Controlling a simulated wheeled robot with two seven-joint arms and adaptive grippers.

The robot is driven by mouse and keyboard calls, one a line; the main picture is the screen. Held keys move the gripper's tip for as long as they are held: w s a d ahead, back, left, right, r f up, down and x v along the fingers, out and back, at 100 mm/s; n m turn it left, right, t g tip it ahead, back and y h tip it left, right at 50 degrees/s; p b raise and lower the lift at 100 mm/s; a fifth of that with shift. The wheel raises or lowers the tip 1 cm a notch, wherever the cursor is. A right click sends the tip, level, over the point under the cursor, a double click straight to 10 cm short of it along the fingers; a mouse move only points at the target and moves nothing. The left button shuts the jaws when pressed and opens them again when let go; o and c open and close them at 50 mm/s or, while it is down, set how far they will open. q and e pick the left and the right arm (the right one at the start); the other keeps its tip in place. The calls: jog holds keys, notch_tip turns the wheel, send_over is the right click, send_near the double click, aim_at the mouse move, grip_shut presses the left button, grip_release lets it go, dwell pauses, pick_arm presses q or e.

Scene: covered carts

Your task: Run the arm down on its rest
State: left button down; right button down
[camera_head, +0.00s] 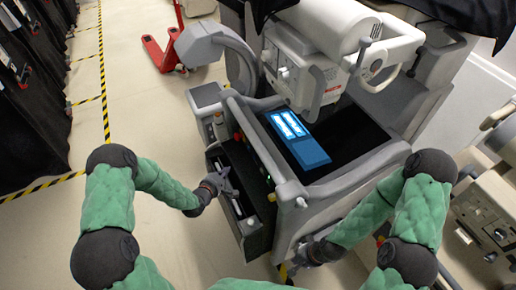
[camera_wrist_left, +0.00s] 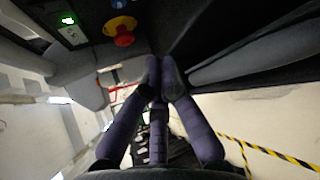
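A mobile imaging cart stands in front of me. Its jointed arm carries a white tube head (camera_head: 299,77), low over the cart's dark top (camera_head: 345,140). The arm's rest cannot be made out. My left gripper (camera_head: 225,181) is at the cart's left side, over the open dark side bin (camera_head: 245,205). In the left wrist view its fingers (camera_wrist_left: 162,75) converge with tips together, beside a dark edge; nothing clear shows between them. My right gripper (camera_head: 301,264) is low by the cart's near corner; its fingers are too small to judge.
A lit blue screen (camera_head: 300,138) lies on the cart's top. A red emergency button (camera_wrist_left: 121,30) is by the left gripper. A red pallet jack (camera_head: 163,55) stands behind. Another pale machine (camera_head: 490,215) is at right. Dark covered carts (camera_head: 30,110) line the left; floor between is clear.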

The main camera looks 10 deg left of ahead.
aim_at(254, 158)
pick_arm(q)
jog(key=shift+w, duration=0.1)
jog(key=shift+r, duration=0.1)
jog(key=w+d, duration=0.1)
jog(key=d, duration=0.1)
jog(key=w+d, duration=0.2)
jog(key=d, duration=0.1)
jog(key=shift+w+d, duration=0.35)
jog(key=shift+w, duration=0.05)
jog(key=shift+w+d+b, duration=0.35)
jog(key=shift+w+d, duration=0.25)
jog(key=shift+d, duration=0.2)
jog(key=shift+d, duration=0.1)
dwell(0.9)
jog(key=shift+w+d, duration=0.2)
jog(key=shift+d, duration=0.05)
